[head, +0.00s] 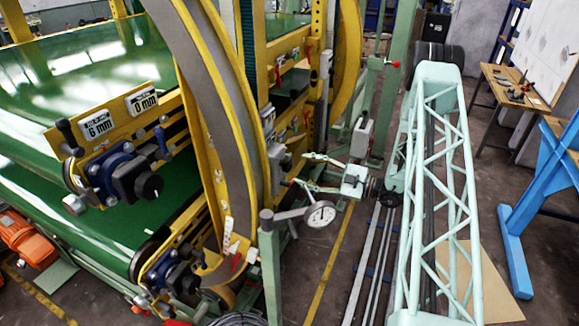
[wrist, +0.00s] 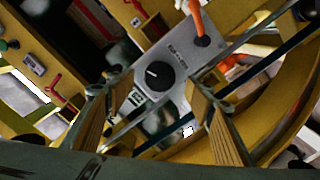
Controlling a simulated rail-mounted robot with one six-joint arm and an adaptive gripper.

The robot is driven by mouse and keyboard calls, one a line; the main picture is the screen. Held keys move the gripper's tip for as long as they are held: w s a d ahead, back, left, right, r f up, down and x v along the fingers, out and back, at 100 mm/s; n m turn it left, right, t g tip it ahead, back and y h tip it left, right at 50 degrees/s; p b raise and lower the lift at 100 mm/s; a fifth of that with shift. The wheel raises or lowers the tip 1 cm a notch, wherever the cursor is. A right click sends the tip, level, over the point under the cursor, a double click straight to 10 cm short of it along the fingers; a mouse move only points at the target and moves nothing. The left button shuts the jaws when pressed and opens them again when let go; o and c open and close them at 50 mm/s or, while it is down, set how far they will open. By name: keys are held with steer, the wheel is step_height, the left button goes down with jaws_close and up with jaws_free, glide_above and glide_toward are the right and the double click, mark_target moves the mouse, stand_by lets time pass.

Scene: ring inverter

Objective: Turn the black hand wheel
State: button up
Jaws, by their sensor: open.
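My gripper (head: 299,171) reaches left from my arm toward the yellow ring frame, its two fingers spread and nothing between them. In the wrist view my gripper (wrist: 155,88) is open, with a round black knob (wrist: 158,75) on a grey box between and beyond the fingertips. The knob has a white mark and stands apart from the fingers. In the head view the grey box (head: 277,158) is seen side-on. Black round knobs also sit on the blue gearboxes, an upper one (head: 151,187) and a lower one (head: 188,283). I cannot tell which is the hand wheel.
An orange part (wrist: 198,20) sits on the grey box. Floor rails (head: 358,265) run at the right.

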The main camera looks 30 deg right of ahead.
mark_target(290, 165)
steer(key=shift+x, duration=3.3)
steer(key=shift+a, duration=0.1)
steer(key=c, duration=0.9)
steer(key=shift+n, duration=0.5)
